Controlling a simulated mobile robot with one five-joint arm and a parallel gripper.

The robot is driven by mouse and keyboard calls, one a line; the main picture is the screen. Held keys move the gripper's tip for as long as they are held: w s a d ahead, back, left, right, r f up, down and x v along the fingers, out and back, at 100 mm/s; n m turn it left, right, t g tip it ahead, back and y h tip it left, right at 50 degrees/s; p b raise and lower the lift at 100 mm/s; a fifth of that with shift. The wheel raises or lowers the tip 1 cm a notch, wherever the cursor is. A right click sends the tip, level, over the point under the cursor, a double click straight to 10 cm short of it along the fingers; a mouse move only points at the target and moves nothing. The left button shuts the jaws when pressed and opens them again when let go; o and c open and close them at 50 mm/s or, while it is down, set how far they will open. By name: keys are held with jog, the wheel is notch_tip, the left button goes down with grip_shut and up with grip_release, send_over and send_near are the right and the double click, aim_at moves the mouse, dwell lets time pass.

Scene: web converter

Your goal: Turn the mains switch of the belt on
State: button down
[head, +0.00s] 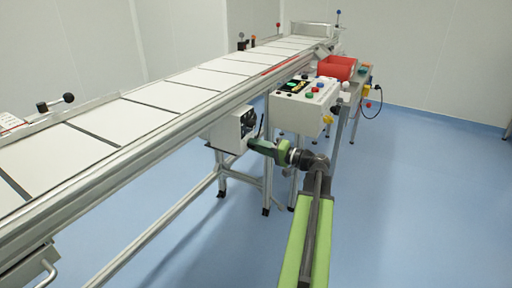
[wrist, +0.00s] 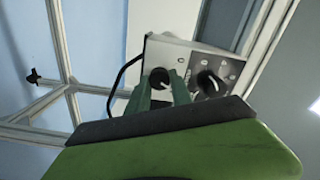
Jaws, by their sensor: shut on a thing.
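A light grey switch box (head: 226,132) hangs under the near side of the belt (head: 150,118). It also shows in the wrist view (wrist: 178,52), with two dark rotary knobs on its face. One knob (wrist: 158,77) sits between my fingertips; the other knob (wrist: 208,83) is free, to its right. My gripper (head: 252,143) is at the face of the box, with its green fingers (wrist: 160,92) shut on the left knob. Which knob is the mains switch cannot be read. The fingers hide part of the held knob.
A control panel (head: 300,117) with coloured buttons and a yellow knob stands right of the box, close to my arm. A red bin (head: 337,67) is behind it. Frame legs (head: 266,185) stand below the belt. The blue floor (head: 420,190) is clear at right.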

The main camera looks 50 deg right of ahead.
jog(key=shift+f+m, duration=0.1)
jog(key=shift+m, duration=2.2)
jog(key=c, duration=1.1)
grip_release()
jog(key=shift+c, duration=0.2)
jog(key=v, duration=1.7)
jog(key=shift+s, duration=0.3)
